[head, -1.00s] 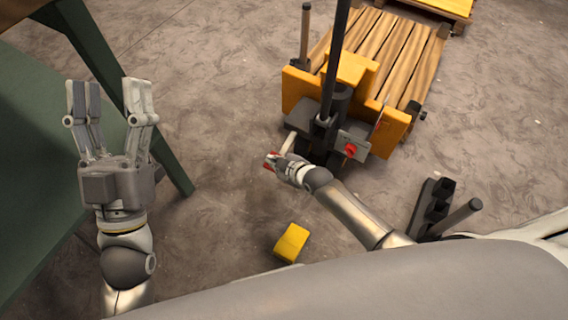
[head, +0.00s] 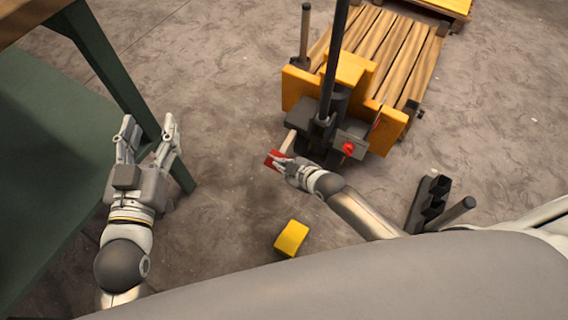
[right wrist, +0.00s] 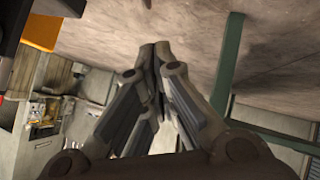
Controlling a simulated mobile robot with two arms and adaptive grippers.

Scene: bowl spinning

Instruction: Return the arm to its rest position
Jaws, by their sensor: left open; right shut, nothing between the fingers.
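My left gripper (head: 149,130) is at the left in the head view, with its fingers spread and nothing between them. It points away from me, in front of the green table leg in the picture. My right gripper (head: 277,162) is near the middle, close to the pallet jack's handle base. In the right wrist view its fingertips (right wrist: 157,52) meet, with nothing held. A red patch (head: 274,158) shows at its tips in the head view; I cannot tell whether they touch.
A green table frame (head: 105,65) is at the left. A yellow block (head: 291,238) and a dark holder (head: 430,200) are nearer me. Bare floor lies between the table and jack.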

